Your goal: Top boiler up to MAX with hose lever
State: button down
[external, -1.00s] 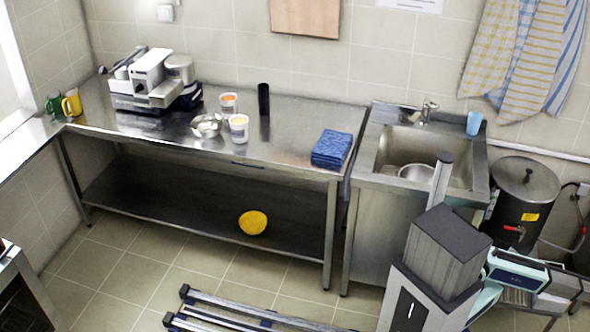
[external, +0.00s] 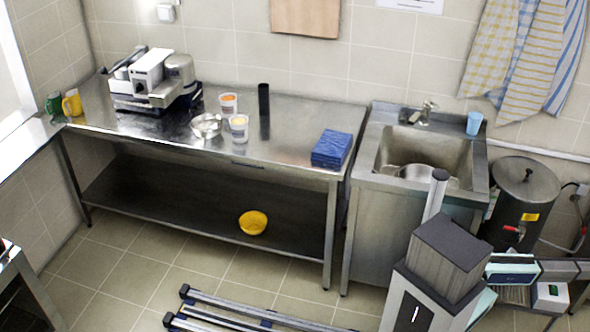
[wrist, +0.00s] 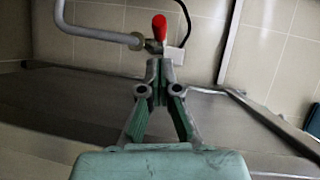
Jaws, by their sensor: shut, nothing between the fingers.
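The boiler (external: 525,190) is a dark round lidded pot at the right, with a yellow label and a red-handled tap (external: 515,229) low on its front. In the wrist view, a red lever (wrist: 159,27) stands on a metal fitting with a bent grey pipe (wrist: 100,33) at its left. My gripper (wrist: 160,65) is shut and empty, its tips just below the red lever in the picture. I cannot tell whether they touch it. The water level and MAX mark are not visible. In the external view my arm reaches right, below the boiler; its fingers are not clear.
A sink (external: 423,155) with a metal bowl stands left of the boiler. A steel bench (external: 290,145) holds a blue cloth, cups and an appliance. A dark cable (wrist: 185,22) hangs behind the red lever. Metal edges (wrist: 270,120) flank my gripper.

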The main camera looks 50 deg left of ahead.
aim_at(584, 228)
jog(key=x, duration=0.6)
jog(key=shift+w+a+b, duration=0.15)
jog(key=shift+a+b, duration=0.05)
jog(key=shift+b, duration=0.15)
jog(key=shift+f, duration=0.1)
